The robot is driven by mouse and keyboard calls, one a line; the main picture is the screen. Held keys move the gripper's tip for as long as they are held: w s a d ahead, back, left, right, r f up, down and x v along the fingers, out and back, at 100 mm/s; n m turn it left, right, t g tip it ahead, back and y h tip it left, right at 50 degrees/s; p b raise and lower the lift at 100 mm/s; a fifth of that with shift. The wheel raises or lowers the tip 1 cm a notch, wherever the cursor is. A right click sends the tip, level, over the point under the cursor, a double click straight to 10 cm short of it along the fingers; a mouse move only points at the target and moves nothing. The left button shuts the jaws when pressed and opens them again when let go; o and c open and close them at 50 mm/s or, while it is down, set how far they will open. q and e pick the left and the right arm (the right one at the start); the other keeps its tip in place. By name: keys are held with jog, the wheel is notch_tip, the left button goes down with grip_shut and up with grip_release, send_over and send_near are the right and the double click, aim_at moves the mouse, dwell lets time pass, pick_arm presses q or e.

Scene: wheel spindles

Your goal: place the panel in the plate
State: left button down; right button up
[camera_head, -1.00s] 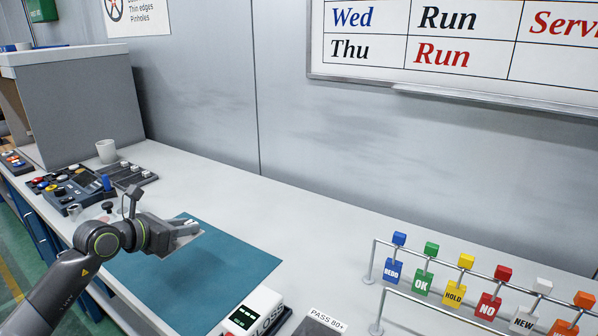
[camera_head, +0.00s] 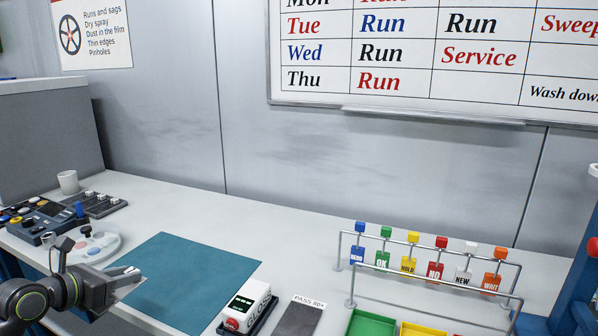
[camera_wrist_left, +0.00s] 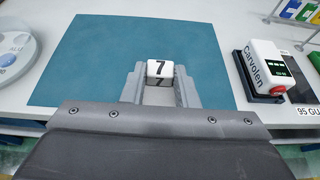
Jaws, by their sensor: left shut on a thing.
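My left gripper (camera_head: 132,274) is at the lower left of the head view, above the near-left part of the teal mat. In the left wrist view its fingers (camera_wrist_left: 160,88) are shut on a small white block (camera_wrist_left: 159,69) marked 7, apparently the grip of the panel; the rest of the panel is hard to make out. A dark grey flat plate (camera_head: 298,318), labelled PASS 80+, lies at the bottom centre, to the right of the gripper and apart from it. It shows partly in the left wrist view (camera_wrist_left: 301,92). My right gripper is out of view.
The teal mat (camera_head: 190,275) is bare. A white gloss meter (camera_head: 247,305) stands between mat and plate. A round white dish (camera_head: 110,242) and control boxes (camera_head: 45,222) are left. A rail (camera_head: 430,240) with coloured tags and green (camera_head: 370,325) and yellow trays are right.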

pick_arm(q)
jog(key=s+d+f+m+g+h, duration=0.2)
jog(key=s+d+f+m, duration=0.1)
jog(key=s+d, duration=0.6)
jog(key=s+d+f+m+g+h, duration=0.2)
jog(key=s+d+m+h, duration=0.1)
jog(key=s+d, duration=0.5)
jog(key=shift+s+d+f+h, duration=0.3)
jog(key=shift+s+d+f, duration=0.1)
jog(key=shift+s, duration=0.65)
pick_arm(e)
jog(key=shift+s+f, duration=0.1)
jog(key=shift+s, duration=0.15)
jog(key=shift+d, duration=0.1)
